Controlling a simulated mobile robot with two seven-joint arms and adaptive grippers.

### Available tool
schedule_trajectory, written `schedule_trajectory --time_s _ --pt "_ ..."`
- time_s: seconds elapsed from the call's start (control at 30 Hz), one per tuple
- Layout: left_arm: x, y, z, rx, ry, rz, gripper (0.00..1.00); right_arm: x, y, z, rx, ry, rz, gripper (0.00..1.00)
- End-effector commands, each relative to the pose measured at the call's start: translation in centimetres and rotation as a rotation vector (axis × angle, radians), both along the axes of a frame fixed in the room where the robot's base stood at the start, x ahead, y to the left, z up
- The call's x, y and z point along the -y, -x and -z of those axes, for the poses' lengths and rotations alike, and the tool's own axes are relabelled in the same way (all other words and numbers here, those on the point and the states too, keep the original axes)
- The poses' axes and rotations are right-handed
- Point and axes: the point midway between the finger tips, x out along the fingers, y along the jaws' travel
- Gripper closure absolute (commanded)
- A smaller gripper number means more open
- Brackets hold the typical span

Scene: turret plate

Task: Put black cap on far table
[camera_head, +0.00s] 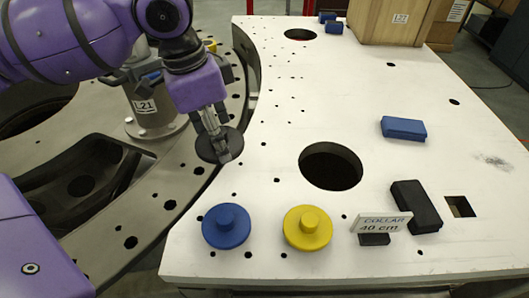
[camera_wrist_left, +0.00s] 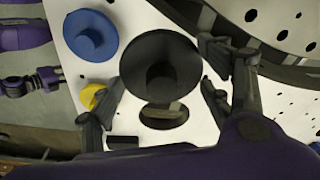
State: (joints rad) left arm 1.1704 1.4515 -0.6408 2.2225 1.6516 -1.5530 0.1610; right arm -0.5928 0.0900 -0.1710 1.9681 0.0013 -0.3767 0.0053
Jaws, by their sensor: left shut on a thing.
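The black cap (camera_head: 207,150) is a round disc in my left gripper (camera_head: 222,152), over the left edge of the white table (camera_head: 270,160). In the left wrist view the black cap (camera_wrist_left: 160,50) fills the middle, with its central knob between the fingers of my left gripper (camera_wrist_left: 160,95). The fingers hide part of it in the head view. Which table is the far one cannot be told. A purple and grey arm part, apparently my right gripper (camera_wrist_left: 30,85), shows at the left of the wrist view; its jaws are unclear.
A blue cap (camera_head: 226,227) and a yellow cap (camera_head: 307,228) stand near the front edge. A large hole (camera_head: 330,166), black block (camera_head: 415,206), collar sign (camera_head: 382,223) and blue block (camera_head: 403,128) lie right. A wooden crate (camera_head: 385,22) stands behind. A grey ring (camera_head: 150,195) borders the left.

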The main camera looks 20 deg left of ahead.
Motion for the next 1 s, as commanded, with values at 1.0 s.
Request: schedule_trajectory --time_s 1.0 --pt "7.1 -5.0 10.5 0.005 0.0 -0.002 0.61 0.3 -0.6 0.7 0.016 0.004 0.011 0.6"
